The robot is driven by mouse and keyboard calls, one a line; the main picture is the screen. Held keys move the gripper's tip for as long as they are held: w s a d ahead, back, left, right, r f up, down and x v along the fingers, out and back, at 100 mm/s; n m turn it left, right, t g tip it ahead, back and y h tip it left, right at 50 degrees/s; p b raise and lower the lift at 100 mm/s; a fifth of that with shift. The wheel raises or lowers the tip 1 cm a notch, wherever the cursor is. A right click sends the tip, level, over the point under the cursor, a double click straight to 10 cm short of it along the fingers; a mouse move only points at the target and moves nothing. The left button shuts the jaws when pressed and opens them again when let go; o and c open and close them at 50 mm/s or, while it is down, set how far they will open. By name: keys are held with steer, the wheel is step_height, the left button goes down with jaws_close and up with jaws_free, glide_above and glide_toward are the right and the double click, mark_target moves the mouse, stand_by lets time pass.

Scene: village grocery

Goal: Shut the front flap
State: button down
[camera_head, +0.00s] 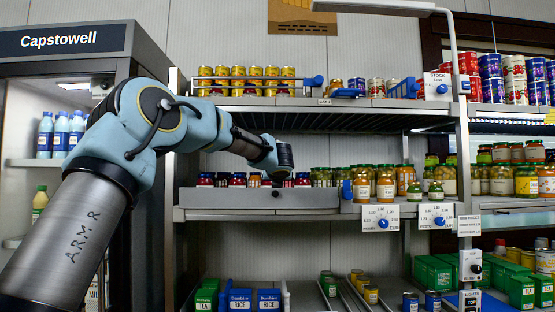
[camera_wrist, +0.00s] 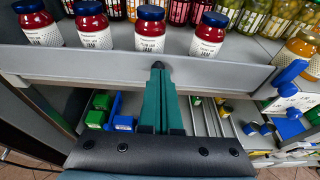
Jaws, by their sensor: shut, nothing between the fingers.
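The front flap (camera_head: 262,198) is a long grey panel along the front of the middle shelf, before a row of jam jars (camera_head: 237,180). In the wrist view the flap (camera_wrist: 100,65) crosses the picture below the jars, with a blue piece (camera_wrist: 290,73) at its right end. I cannot tell whether it is fully upright. My gripper (camera_wrist: 158,68) is shut and empty, its green fingers together. The fingertips overlap the flap's face near its middle; contact is unclear. In the head view the fingers are hidden behind my wrist.
Jars of pickles (camera_head: 386,182) stand right of the flap, by price cards with blue knobs (camera_head: 381,217). Above is a shelf of yellow cans (camera_head: 238,77). Below are rice boxes (camera_head: 254,300) and cans. A Capstowell fridge (camera_head: 62,42) stands at the left.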

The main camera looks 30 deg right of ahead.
step_height(320, 180, up, 8)
steer(key=s, duration=0.2)
steer(key=s+a+f+m+g+y, duration=0.1)
steer(key=s+a+f+m+g, duration=0.1)
steer(key=a+f+m, duration=1.05)
steer(key=s+a+f+m+g, duration=0.2)
steer(key=a+f+m, duration=0.9)
steer(key=f, duration=0.2)
steer(key=s+a+f+m+g+y, duration=0.1)
steer(key=s+a+f+m+g, duration=0.1)
steer(key=s+a+f, duration=0.3)
steer(key=s+a+f+m+g+y, duration=0.2)
steer(key=s+a+f, duration=0.4)
steer(key=s+a, duration=0.4)
steer(key=s+a+f+m+g+y, duration=0.2)
steer(key=s+a+f+m+g, duration=0.1)
steer(key=s+a, duration=0.5)
step_height(320, 180, down, 2)
steer(key=shift+s+a+f+m+g, duration=0.15)
steer(key=shift+s+a+m+g, duration=0.2)
steer(key=shift+a+m, duration=0.6)
steer(key=shift+w, duration=0.1)
